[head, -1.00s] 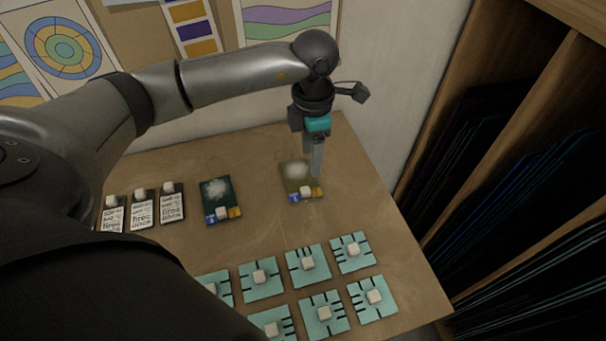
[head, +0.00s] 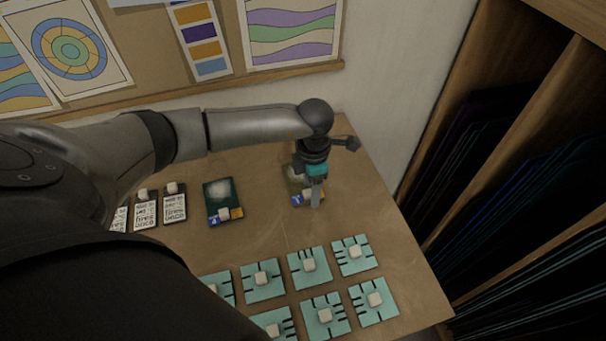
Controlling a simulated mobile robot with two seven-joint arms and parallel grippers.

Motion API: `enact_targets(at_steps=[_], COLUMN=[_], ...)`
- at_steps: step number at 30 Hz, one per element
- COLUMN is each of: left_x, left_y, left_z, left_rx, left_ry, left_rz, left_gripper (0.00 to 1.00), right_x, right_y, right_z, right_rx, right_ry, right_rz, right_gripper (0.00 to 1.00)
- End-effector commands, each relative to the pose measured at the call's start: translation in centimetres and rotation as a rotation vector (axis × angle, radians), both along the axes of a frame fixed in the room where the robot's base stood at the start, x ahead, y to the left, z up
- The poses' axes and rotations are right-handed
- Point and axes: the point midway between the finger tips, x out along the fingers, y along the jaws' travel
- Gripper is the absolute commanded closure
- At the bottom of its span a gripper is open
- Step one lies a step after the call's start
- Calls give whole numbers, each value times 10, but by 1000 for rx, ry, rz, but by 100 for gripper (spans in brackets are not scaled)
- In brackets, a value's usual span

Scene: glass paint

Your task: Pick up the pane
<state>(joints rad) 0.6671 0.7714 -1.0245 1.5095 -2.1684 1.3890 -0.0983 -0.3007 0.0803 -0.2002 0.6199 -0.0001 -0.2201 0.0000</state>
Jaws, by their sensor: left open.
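A small olive pane (head: 291,186) lies flat on the wooden table below my left gripper (head: 316,203). It has a blue corner and a yellow strip along its near edge. My left gripper points down with its fingers over the near right part of this pane, and hides much of it and its white block. The fingers look close to the pane, but I cannot tell whether they touch. The gripper is open. A dark green pane (head: 213,208) with a pale cloudy patch and a white block lies to the left. My right gripper is not in view.
Several teal tiles (head: 263,291) with white blocks and black marks lie along the near side of the table (head: 384,230). Black-and-white text cards (head: 174,207) lie at the left. A wall stands behind, and a wooden rack (head: 500,165) of dark sheets stands right.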

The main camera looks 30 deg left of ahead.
Motion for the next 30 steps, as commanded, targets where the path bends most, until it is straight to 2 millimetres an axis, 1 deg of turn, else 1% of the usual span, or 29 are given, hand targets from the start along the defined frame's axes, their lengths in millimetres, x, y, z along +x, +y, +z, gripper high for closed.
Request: enact_targets(at_steps=[3, 4, 20, 30], left_x=[0, 0, 0, 0], left_y=[0, 0, 0, 0], left_z=[0, 0, 1, 1], left_rx=[0, 0, 0, 0], left_ry=[0, 0, 0, 0], left_rz=[0, 0, 1, 1], left_gripper=[38, 40, 99, 100], right_x=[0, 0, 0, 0], right_y=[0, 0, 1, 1], right_z=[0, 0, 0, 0], right_rx=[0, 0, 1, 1], right_ry=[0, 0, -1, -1], right_rz=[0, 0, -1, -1], right_gripper=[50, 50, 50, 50])
